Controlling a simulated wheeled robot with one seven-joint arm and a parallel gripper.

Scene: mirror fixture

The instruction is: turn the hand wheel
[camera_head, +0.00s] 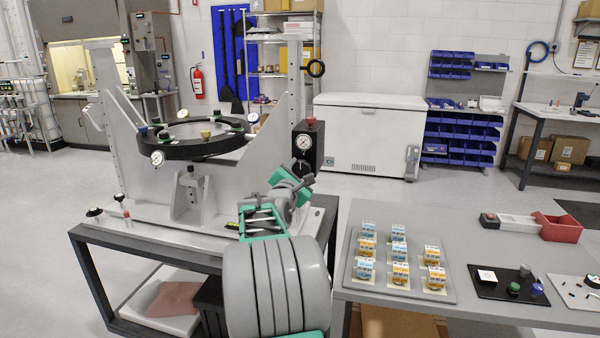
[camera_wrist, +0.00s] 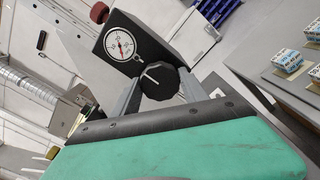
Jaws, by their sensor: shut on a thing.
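The hand wheel (camera_wrist: 158,82) is a small black lobed knob with a white line on its face. It sits on the front of a black box (camera_wrist: 152,38) below a round white gauge (camera_wrist: 119,43) with a red needle. My gripper (camera_wrist: 160,86) has a grey finger on each side of the hand wheel and is shut on it. In the head view my gripper (camera_head: 301,178) reaches the lower front of the same box, and my arm and gripper partly hide the hand wheel there. The white line points up and left in the wrist view.
A mirror fixture (camera_head: 190,147) with a round black-rimmed mirror stands on the dark-framed table, left of my gripper. A red knob (camera_head: 311,121) tops the gauge box. A grey table (camera_head: 378,210) at right holds a tray of small boxes. Floor is clear behind.

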